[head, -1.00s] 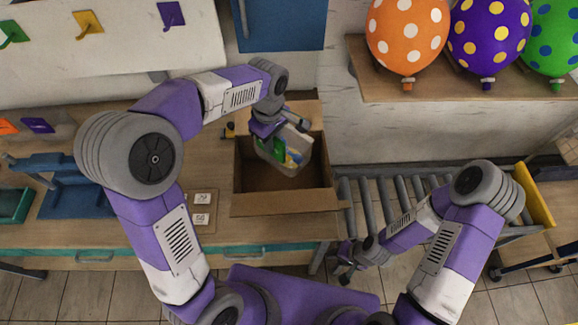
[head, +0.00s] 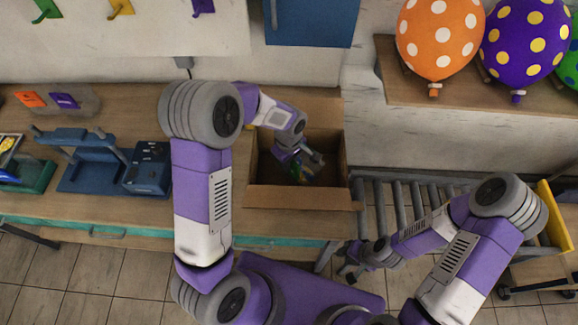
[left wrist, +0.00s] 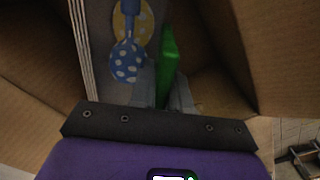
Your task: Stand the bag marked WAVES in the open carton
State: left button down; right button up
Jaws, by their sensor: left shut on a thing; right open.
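The open carton (head: 254,168) stands on the bench with its flaps folded out. My left gripper (head: 303,168) reaches down inside it, shut on a bag (head: 301,176) with green, yellow and blue showing, mostly hidden by the gripper and carton walls. In the left wrist view the bag shows a blue dotted balloon shape (left wrist: 128,62) and a yellow dotted one; a bright green part (left wrist: 168,65) is between the fingers (left wrist: 163,92). No WAVES marking can be read. Whether the bag touches the floor cannot be told. My right gripper (head: 350,264) is open and empty below the rollers.
A roller conveyor (head: 395,200) lies right of the carton. A dark blue device (head: 148,170) and blue stand (head: 88,165) are on the bench to the left. Balloons (head: 440,40) stand on a shelf at upper right. Bare bench (head: 270,222) lies in front of the carton.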

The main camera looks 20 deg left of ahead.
pick_arm(q)
notch_tip(320, 180, down, 3)
jog(key=shift+w, duration=0.1)
jog(key=shift+f, duration=0.15)
jog(key=c, duration=1.1)
grip_release()
